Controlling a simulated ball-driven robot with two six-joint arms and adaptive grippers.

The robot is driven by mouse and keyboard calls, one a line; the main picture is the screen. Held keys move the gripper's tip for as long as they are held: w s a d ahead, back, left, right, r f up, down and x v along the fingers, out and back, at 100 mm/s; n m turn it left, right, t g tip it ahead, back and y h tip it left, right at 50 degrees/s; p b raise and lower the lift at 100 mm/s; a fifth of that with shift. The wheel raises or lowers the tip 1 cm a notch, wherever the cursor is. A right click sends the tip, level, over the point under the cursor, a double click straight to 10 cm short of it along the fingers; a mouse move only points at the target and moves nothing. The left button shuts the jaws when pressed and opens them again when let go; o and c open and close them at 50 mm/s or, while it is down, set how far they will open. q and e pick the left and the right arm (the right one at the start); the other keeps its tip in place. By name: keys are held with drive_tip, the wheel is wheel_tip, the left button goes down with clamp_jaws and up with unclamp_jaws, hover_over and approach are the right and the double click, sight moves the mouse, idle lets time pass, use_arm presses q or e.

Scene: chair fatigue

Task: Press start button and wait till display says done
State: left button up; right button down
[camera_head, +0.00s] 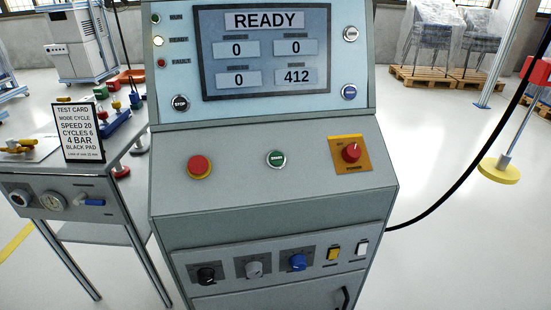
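The green start button (276,158) sits in the middle of the sloped panel of the grey control console (230,226). The display (263,50) above it reads READY, with values 0, 0, 0 and 412. A red mushroom button (200,166) is left of the green button. A red rotary switch (351,152) on an orange plate is to its right. Of the lamps left of the display, the middle one (158,41) looks bright. Neither of my grippers shows in the head view.
A side table (75,203) with a test card (78,132), fittings and a gauge stands left of the console. Knobs (297,262) and small switches line the console's lower front. A black cable (450,190) runs off right. Wrapped chairs (430,40) stand on pallets behind.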

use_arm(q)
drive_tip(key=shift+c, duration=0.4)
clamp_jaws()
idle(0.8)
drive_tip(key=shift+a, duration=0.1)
